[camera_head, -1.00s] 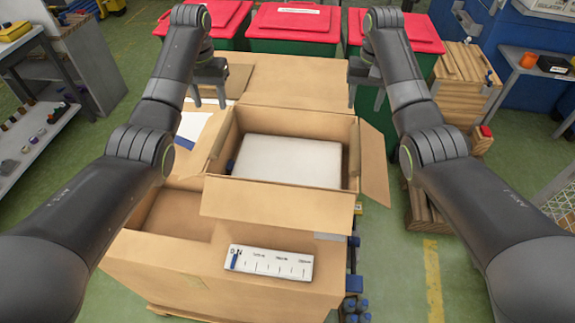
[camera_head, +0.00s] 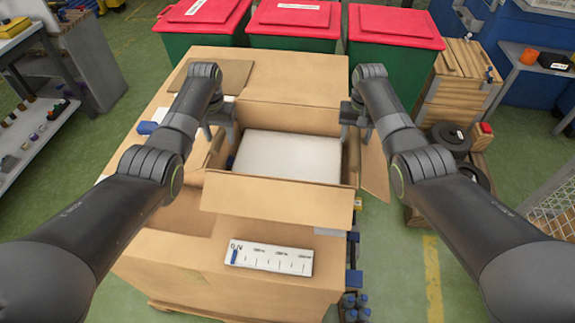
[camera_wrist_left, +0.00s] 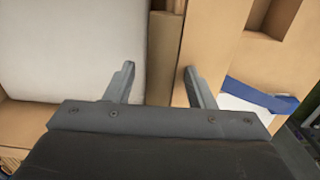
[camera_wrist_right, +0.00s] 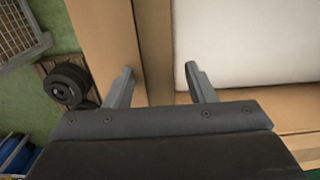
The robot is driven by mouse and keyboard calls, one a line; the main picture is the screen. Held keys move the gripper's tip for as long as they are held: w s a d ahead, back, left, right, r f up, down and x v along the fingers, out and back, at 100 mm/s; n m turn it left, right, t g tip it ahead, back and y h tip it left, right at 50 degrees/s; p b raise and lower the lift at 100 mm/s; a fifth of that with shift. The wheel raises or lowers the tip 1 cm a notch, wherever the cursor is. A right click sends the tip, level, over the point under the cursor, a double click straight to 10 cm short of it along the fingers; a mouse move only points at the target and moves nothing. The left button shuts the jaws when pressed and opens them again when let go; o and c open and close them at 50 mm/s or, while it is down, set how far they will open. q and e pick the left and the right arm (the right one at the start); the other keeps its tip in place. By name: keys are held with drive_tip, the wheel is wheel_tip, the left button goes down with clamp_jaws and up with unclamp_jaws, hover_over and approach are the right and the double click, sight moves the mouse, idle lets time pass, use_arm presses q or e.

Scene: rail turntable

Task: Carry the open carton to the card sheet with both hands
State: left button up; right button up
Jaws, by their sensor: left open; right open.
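The open carton (camera_head: 280,188) stands on a large cardboard box, its flaps spread. A pale grey-white block (camera_head: 288,157) fills much of it. A darker brown flat sheet, apparently the card sheet (camera_head: 236,76), lies behind and left of it. My left gripper (camera_head: 222,128) is open at the carton's left side; in the left wrist view its fingers (camera_wrist_left: 160,72) are on either side of the wall line. My right gripper (camera_head: 358,122) is open at the right side; in the right wrist view its fingers (camera_wrist_right: 160,72) also straddle the wall line. Contact cannot be told.
The large box (camera_head: 180,255) has an open compartment front left and a white ruler-like label (camera_head: 270,258). A blue-and-white item (camera_head: 148,127) lies left of the carton. Red-lidded bins (camera_head: 295,18) stand behind. A wooden crate (camera_head: 458,85) stands at right.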

use_arm(q)
drive_tip(key=shift+f, duration=1.65)
use_arm(e)
drive_tip(key=shift+f, duration=1.65)
drive_tip(key=shift+c, duration=0.2)
use_arm(q)
clamp_jaws()
use_arm(e)
clamp_jaws()
use_arm(q)
drive_tip(key=shift+r, duration=0.2)
use_arm(e)
drive_tip(key=shift+r, duration=0.15)
use_arm(q)
drive_tip(key=shift+w, duration=0.15)
use_arm(e)
drive_tip(key=shift+w, duration=0.15)
